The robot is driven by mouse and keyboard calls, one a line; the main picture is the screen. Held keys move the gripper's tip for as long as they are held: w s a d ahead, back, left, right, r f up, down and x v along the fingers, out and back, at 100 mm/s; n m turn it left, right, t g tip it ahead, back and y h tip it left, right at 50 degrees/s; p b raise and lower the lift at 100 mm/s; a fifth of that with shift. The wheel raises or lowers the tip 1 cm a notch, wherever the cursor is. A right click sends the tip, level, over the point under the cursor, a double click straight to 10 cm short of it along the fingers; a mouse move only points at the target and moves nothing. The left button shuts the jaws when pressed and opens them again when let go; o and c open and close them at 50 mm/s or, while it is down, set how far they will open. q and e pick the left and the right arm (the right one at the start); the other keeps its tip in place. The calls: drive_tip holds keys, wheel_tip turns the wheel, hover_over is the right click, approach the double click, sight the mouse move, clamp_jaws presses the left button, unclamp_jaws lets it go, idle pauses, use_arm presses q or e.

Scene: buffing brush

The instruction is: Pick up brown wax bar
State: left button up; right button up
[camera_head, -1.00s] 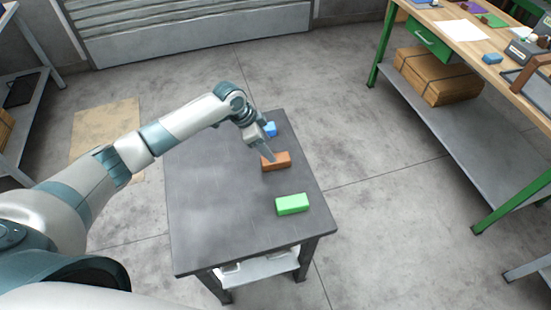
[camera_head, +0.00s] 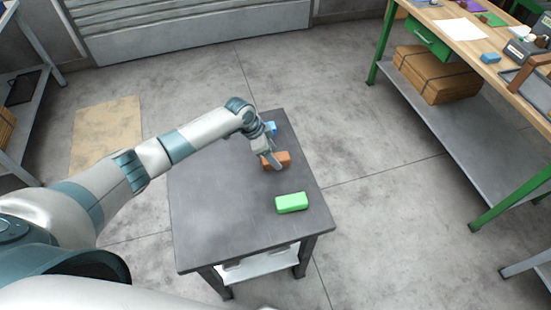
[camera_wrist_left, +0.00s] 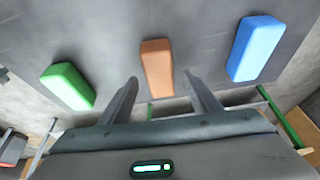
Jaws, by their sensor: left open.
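A brown wax bar (camera_head: 284,158) lies on the dark grey table (camera_head: 220,220), between a green bar (camera_head: 292,203) nearer me and a blue bar (camera_head: 270,127) farther back. My left gripper (camera_head: 274,164) is low over the brown bar, and its fingers hide part of it in the head view. In the left wrist view the brown bar (camera_wrist_left: 157,68) shows between and just ahead of the two open fingertips (camera_wrist_left: 163,85). The green bar (camera_wrist_left: 68,86) is at the left and the blue bar (camera_wrist_left: 256,48) at the right. My right gripper is not in view.
A wooden workbench (camera_head: 468,35) with green legs stands at the right, with a cardboard stack (camera_head: 438,77) on its lower shelf. A grey shelf unit (camera_head: 30,90) stands at the left. The table's left and front parts are clear.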

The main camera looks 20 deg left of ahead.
use_arm(q)
drive_tip(key=shift+x, duration=1.15)
drive_tip(key=shift+f, duration=0.25)
drive_tip(key=shift+f, duration=0.1)
drive_tip(key=shift+c, duration=0.3)
drive_tip(key=c, duration=1.2)
drive_tip(key=shift+o, duration=0.2)
drive_tip(key=shift+p, duration=0.3)
drive_tip(key=shift+r, duration=0.25)
